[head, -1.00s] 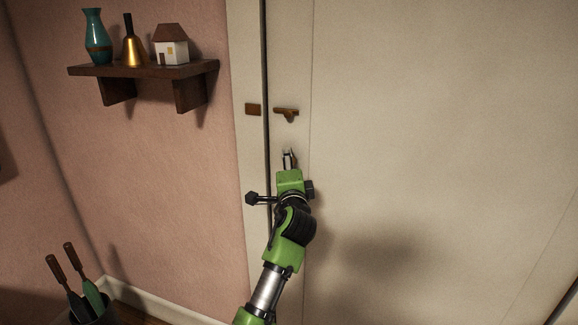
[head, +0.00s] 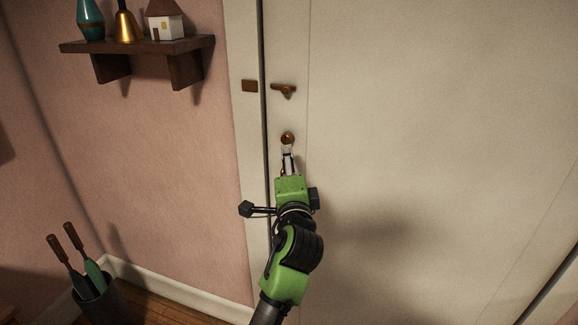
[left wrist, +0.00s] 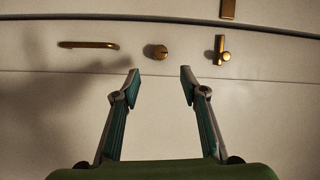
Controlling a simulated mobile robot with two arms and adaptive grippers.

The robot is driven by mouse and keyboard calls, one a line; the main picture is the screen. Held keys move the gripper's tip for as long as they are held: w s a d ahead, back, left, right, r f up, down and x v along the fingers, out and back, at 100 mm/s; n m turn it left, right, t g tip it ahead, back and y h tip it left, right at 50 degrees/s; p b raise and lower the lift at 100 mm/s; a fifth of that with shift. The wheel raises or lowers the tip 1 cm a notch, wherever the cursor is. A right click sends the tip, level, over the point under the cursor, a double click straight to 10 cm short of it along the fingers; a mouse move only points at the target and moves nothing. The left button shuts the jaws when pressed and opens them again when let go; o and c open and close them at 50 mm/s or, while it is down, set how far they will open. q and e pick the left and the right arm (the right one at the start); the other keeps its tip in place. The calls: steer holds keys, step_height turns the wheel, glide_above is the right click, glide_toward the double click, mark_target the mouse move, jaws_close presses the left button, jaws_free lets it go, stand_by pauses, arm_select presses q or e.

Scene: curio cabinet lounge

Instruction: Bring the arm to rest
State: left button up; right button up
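My left arm reaches up from the bottom middle of the head view, in front of a cream door (head: 420,130). Its gripper (head: 287,150) points at the door just below a round brass knob (head: 287,137). In the left wrist view the two fingers of the gripper (left wrist: 160,76) are spread with nothing between them. The knob (left wrist: 156,51) shows beyond the fingertips, apart from them. A brass latch (head: 284,90) sits above the knob. A brass bar handle (left wrist: 88,45) shows in the left wrist view; in the head view my gripper mostly hides it. My right gripper is not in view.
A small brass plate (head: 250,86) is on the frame left of the door gap. A wooden shelf (head: 140,46) on the pink wall holds a teal vase, a bell and a small house. A dark bin (head: 104,306) with handled tools stands at the lower left.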

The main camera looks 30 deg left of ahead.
arm_select(q)
steer(key=shift+s+d, duration=0.1)
steer(key=shift+s, duration=0.05)
stand_by(0.4)
